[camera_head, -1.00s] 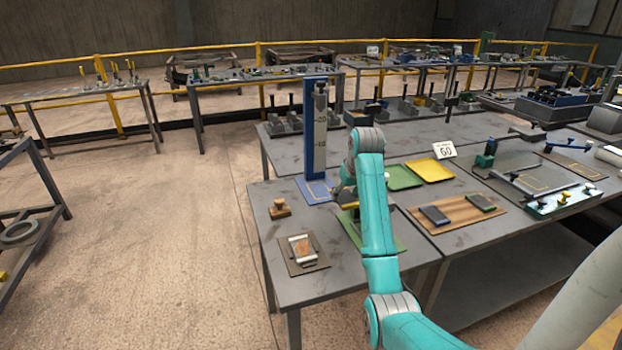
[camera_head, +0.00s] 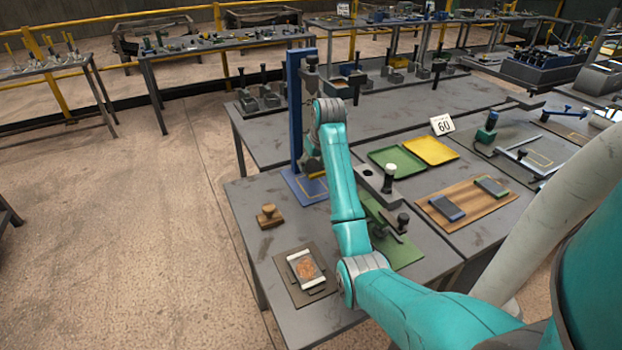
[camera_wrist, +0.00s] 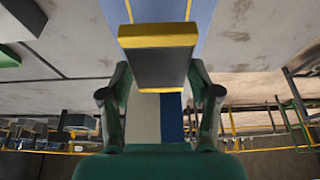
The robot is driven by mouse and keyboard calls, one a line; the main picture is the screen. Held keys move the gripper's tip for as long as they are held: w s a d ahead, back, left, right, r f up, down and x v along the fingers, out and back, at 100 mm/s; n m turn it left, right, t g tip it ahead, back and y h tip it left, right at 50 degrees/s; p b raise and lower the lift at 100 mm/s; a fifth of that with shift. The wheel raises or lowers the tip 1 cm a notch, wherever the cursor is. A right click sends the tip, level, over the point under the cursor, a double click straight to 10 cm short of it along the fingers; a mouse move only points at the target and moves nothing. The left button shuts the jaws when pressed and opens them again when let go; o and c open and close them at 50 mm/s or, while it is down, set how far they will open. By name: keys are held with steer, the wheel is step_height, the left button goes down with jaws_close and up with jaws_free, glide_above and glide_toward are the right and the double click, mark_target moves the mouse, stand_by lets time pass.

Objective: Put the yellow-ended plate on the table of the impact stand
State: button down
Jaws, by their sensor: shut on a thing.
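The yellow-ended plate (camera_wrist: 158,55) is dark with a yellow end and sits between the two fingers of my gripper (camera_wrist: 160,82) in the wrist view. My gripper is shut on it. The impact stand has a tall blue column (camera_head: 295,110) and a flat blue table (camera_head: 305,190) at its foot in the head view. The blue table (camera_wrist: 205,14) with a yellow line shows past the plate in the wrist view. My gripper is close to the column, over the table. In the head view my arm mostly hides the gripper and plate; I cannot tell their exact height.
A wooden stamp-like block (camera_head: 269,216) and a small mat with a pale-edged plate (camera_head: 306,268) lie nearby. A green fixture (camera_head: 397,240) stands right of my arm. Green (camera_head: 396,163) and yellow (camera_head: 431,150) trays and a wooden board (camera_head: 466,207) lie further right.

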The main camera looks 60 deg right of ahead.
mark_target(311, 184)
steer(key=shift+f, duration=3.05)
steer(key=shift+f, duration=0.15)
steer(key=shift+c, duration=1.2)
jaws_free()
